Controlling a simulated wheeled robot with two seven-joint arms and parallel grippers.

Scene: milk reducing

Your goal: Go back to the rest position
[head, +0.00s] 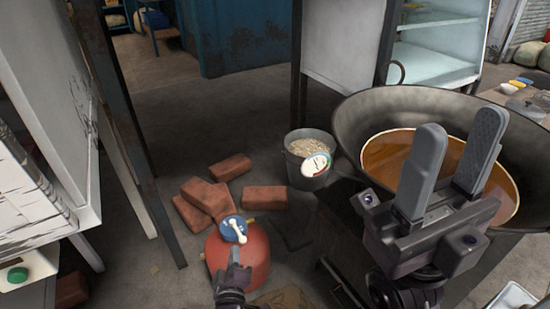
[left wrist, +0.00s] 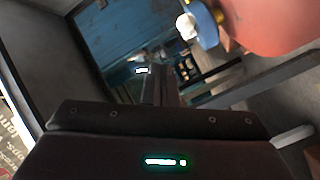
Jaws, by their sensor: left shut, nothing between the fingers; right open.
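My left gripper (head: 235,256) is shut and empty, in front of the red gas cylinder (head: 256,254) in the head view. Its tip is just below the cylinder's blue valve (head: 228,232) with a white handle (head: 239,230). In the left wrist view its shut fingers (left wrist: 160,88) point away from me, and the cylinder (left wrist: 268,22), blue valve (left wrist: 204,22) and white handle (left wrist: 187,27) lie at the upper right, apart from the fingers. My right gripper (head: 460,150) is open and empty, raised in front of the large pan (head: 370,115) of brown liquid (head: 385,157).
Several red bricks (head: 230,167) lie behind the cylinder. A bucket (head: 308,178) with a round gauge (head: 316,164) in front of it stands left of the pan. A white cabinet (head: 50,130) stands at left. Bare floor (head: 200,110) lies beyond the bricks.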

